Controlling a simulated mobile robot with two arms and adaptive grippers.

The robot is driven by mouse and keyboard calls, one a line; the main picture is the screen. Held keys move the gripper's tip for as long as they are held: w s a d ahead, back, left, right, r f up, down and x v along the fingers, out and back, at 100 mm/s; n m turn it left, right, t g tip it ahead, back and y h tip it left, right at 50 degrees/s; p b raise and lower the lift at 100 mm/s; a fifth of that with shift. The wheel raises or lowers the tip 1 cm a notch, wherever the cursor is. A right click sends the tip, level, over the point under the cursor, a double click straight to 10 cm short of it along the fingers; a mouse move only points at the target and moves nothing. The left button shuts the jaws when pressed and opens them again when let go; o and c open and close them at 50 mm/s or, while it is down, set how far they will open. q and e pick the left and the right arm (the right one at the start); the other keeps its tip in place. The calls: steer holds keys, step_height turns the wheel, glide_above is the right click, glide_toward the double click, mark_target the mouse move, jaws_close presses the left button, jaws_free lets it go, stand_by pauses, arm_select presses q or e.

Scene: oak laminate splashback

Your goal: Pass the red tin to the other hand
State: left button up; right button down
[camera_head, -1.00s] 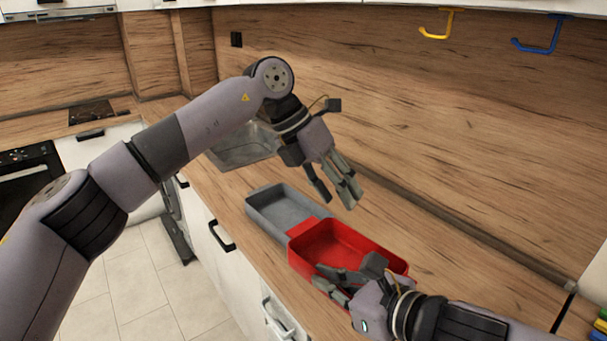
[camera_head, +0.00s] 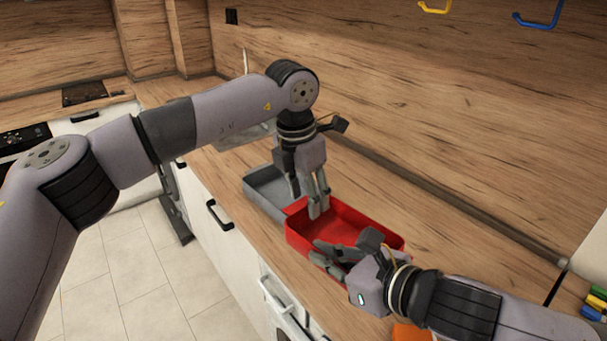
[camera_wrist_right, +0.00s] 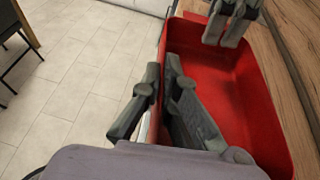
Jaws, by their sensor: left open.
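The red tin (camera_head: 345,222) is an open rectangular tray at the centre of the head view; it also fills much of the right wrist view (camera_wrist_right: 250,105). My right gripper (camera_head: 328,252) is shut on its near long wall, with fingers on both sides of that wall in the right wrist view (camera_wrist_right: 165,100). My left gripper (camera_head: 307,200) is open, pointing down at the tin's far left end. Its fingertips show over that end in the right wrist view (camera_wrist_right: 228,25). I cannot tell whether they touch the tin.
A grey tray (camera_head: 262,188) is on the wooden counter (camera_head: 420,235) just beyond the red tin. The wooden splashback (camera_head: 420,110) rises behind, with a yellow hook (camera_head: 435,8) and a blue hook (camera_head: 537,22). Coloured items (camera_head: 597,303) and an orange thing (camera_head: 411,333) are at right.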

arm_select(q)
steer(key=shift+w+d+f, duration=0.1)
steer(key=shift+f, duration=0.9)
steer(key=shift+c, duration=0.6)
steer(key=shift+d, duration=0.1)
jaws_close()
arm_select(e)
steer(key=c, duration=1.7)
jaws_free()
